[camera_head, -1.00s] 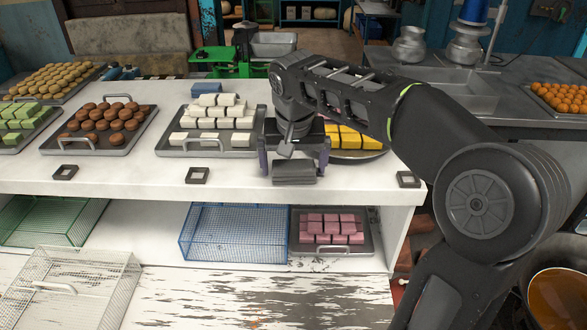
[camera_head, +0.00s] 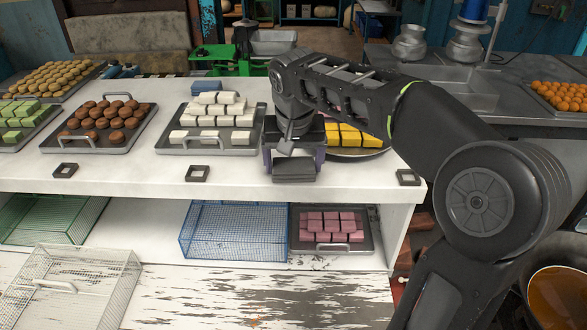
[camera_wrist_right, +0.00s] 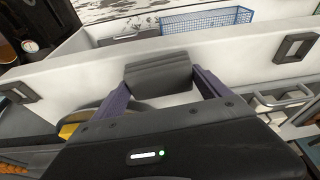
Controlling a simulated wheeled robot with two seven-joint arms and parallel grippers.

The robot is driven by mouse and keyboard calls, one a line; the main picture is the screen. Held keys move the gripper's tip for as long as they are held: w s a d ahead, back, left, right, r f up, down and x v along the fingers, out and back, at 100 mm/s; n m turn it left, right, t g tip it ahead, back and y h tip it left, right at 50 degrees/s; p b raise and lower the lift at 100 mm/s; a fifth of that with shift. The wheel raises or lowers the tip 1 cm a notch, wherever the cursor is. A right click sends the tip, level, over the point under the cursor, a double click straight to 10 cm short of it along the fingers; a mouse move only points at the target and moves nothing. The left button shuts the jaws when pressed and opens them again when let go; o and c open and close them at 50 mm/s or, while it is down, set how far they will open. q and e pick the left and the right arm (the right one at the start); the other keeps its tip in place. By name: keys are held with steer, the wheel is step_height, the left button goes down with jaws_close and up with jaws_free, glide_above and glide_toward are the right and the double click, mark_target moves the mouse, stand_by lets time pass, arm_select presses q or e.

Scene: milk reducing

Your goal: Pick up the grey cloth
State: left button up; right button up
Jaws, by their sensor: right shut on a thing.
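The grey cloth (camera_head: 294,171) is a small folded dark grey bundle at the front edge of the white counter (camera_head: 120,178). In the right wrist view the cloth (camera_wrist_right: 158,75) sits between the two purple-grey fingers. My right gripper (camera_head: 294,165) points down over the counter and is shut on the cloth; its fingers (camera_wrist_right: 160,88) are at the cloth's two ends. Whether the cloth still touches the counter is hard to tell. The arm hides part of the counter behind it. My left gripper does not show.
Trays of white sweets (camera_head: 212,135), brown sweets (camera_head: 102,122) and yellow sweets (camera_head: 350,134) stand behind on the counter. Black square frames (camera_head: 197,173) lie along its front edge. Below are a blue wire basket (camera_head: 232,232) and a tray of pink sweets (camera_head: 331,228).

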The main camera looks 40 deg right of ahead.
mark_target(293, 165)
steer(key=c, duration=0.3)
steer(key=shift+r, duration=0.65)
step_height(293, 165, up, 6)
steer(key=shift+r, duration=0.2)
step_height(293, 165, up, 2)
steer(key=shift+r+p, duration=0.25)
steer(key=shift+p, duration=0.8)
steer(key=shift+f, duration=0.1)
